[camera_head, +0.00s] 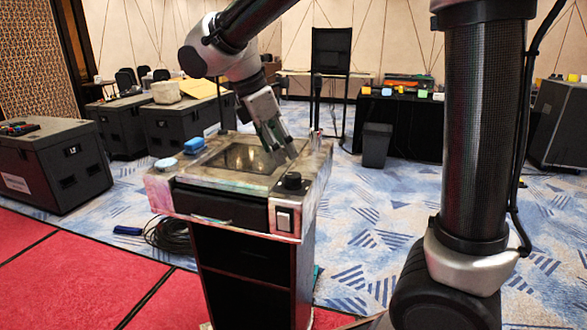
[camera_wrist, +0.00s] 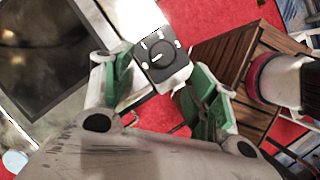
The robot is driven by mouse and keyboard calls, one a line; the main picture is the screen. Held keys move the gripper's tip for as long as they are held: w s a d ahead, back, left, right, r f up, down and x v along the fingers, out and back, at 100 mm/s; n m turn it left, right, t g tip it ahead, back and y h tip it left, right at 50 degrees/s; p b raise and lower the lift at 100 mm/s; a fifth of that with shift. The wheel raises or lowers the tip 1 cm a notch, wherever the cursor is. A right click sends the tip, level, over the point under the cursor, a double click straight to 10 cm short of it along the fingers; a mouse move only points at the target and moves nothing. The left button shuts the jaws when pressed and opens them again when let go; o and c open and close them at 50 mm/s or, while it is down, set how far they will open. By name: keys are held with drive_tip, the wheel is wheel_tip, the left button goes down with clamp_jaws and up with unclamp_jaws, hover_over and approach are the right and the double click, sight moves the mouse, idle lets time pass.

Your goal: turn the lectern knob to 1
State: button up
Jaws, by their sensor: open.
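The lectern (camera_head: 165,197) stands in the middle of the head view, with a dark screen set in its top. The black round lectern knob (camera_head: 291,182) sits at the right front corner of that top. In the wrist view the knob (camera_wrist: 162,54) is on a dark square plate with white marks around it; I cannot read which position it points to. My gripper (camera_head: 282,151) is open and empty, tilted downward above the lectern, a little behind and above the knob. In the wrist view its green-padded fingers (camera_wrist: 158,88) are spread, with the knob seen beyond and between their tips.
A blue object (camera_head: 194,145) lies on the lectern's left back edge. A light switch plate (camera_head: 285,220) is on its front below the knob. Dark cases (camera_head: 50,165) stand at left, a black bin (camera_head: 376,145) behind at right. Cable (camera_head: 170,235) lies on the floor at left.

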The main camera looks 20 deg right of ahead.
sight(293, 175)
drive_tip(key=shift+n, duration=0.4)
drive_tip(key=x, duration=0.8)
drive_tip(key=shift+s+d+r, duration=0.1)
drive_tip(key=shift+s, duration=0.05)
drive_tip(key=c, duration=1)
